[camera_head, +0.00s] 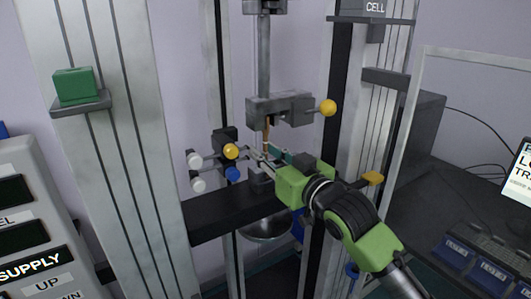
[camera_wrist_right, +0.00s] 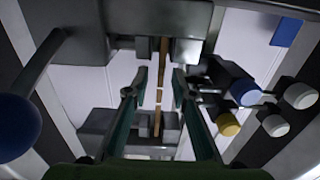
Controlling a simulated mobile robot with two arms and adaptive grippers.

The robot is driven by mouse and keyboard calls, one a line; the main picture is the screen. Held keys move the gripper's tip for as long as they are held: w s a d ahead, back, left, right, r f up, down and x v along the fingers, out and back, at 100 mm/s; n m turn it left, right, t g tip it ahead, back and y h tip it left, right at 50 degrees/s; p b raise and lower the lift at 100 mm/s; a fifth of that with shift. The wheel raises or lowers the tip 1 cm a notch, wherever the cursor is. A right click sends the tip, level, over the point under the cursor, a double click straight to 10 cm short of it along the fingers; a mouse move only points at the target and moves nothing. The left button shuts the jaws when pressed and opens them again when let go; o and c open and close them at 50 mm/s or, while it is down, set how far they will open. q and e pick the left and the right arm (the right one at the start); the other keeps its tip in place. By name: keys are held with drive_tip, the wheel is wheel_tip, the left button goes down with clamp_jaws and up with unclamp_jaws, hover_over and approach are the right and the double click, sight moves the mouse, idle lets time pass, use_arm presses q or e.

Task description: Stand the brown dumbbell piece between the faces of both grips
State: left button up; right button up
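The brown dumbbell piece (camera_head: 266,131) stands upright between the upper grip (camera_head: 281,108) and the lower grip (camera_head: 260,182). The wrist view seems upside down: the piece (camera_wrist_right: 164,52) runs from the lower grip (camera_wrist_right: 100,38) at the top to the upper grip (camera_wrist_right: 98,124) at the bottom. Its ends overlap both grips; how firmly the faces press on it I cannot tell. My right gripper (camera_head: 262,158) reaches in from the right at mid-height. Its two fingers (camera_wrist_right: 159,76) are apart on either side of the piece, with a gap on each side. My left gripper is not in view.
A yellow knob (camera_head: 328,107) sticks out right of the upper grip. Yellow, blue and white knobs (camera_head: 230,151) cluster left of the lower grip. The frame's columns (camera_head: 110,130) flank the grips. A clear panel (camera_head: 470,110) and a desk with a monitor stand at right.

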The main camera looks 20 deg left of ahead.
drive_tip(key=shift+d, duration=0.1)
drive_tip(key=v, duration=1.2)
drive_tip(key=shift+f, duration=0.1)
